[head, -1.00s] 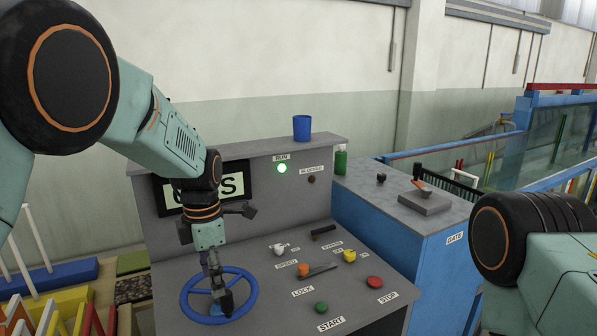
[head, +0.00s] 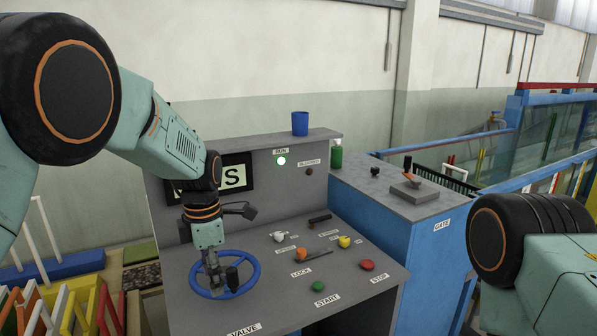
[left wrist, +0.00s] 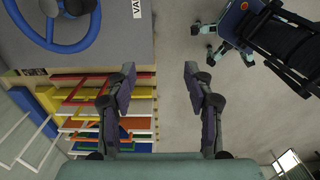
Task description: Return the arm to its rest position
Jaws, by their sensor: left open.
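My left arm comes in from the left of the head view, and its gripper (head: 215,278) hangs pointing down in front of the blue valve wheel (head: 253,280). In the left wrist view my left gripper (left wrist: 160,88) has its two fingers wide apart with nothing between them. The blue wheel (left wrist: 92,30) is at the top left there, clear of the fingers, and is partly cut off. In the head view the gripper hides part of the wheel. My right arm shows only as an upper link at the right edge; its gripper is out of frame.
The grey console (head: 300,255) carries a red STOP button (head: 367,265), a green START button (head: 318,286) and several knobs. A blue GATE cabinet (head: 390,245) stands to its right. Coloured racks (head: 75,310) stand left of the console. Bare floor (left wrist: 235,115) shows right of the fingers.

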